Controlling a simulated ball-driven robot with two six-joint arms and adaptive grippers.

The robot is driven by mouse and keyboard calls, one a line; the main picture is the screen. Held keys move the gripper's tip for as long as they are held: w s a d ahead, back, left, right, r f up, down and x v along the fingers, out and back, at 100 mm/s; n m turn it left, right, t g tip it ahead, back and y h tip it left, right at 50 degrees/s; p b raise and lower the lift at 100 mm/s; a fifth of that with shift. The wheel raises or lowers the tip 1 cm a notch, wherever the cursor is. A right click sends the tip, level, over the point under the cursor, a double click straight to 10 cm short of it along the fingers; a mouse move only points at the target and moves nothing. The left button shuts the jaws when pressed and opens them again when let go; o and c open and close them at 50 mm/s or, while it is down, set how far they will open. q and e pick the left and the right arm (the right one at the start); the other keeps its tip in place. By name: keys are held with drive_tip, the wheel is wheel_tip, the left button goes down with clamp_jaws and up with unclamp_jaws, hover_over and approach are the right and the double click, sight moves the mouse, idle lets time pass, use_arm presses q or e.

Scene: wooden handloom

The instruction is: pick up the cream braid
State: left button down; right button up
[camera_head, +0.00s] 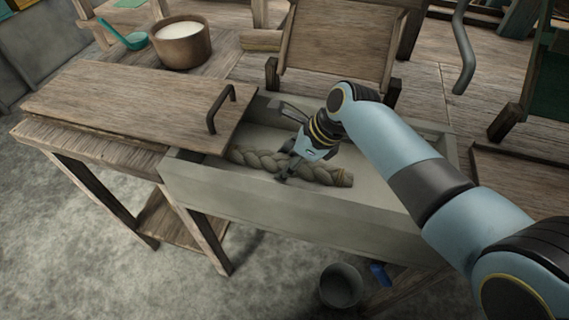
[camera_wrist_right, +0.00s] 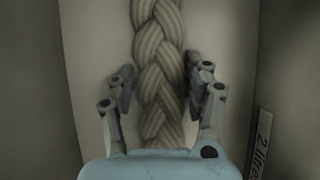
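The cream braid (camera_head: 329,176) lies along the floor of a grey trough (camera_head: 300,212) in the head view. It also fills the middle of the right wrist view (camera_wrist_right: 158,65), running away from the gripper. My right gripper (camera_head: 287,172) reaches down into the trough over the middle of the braid. In the wrist view its two fingers (camera_wrist_right: 160,88) stand apart, one on each side of the braid, with slim gaps showing. Whether the fingers are level with the braid or above it is hard to tell. My left gripper is not in view.
A wooden lid (camera_head: 130,98) with a dark handle covers the trough's left part. A wooden bowl (camera_head: 181,46) of white stuff and a teal ladle (camera_head: 128,37) stand behind. The trough's walls rise close around the right gripper. A grey bucket (camera_head: 340,287) is below.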

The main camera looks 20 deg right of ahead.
clamp_jaws()
drive_tip(key=shift+r, duration=0.15)
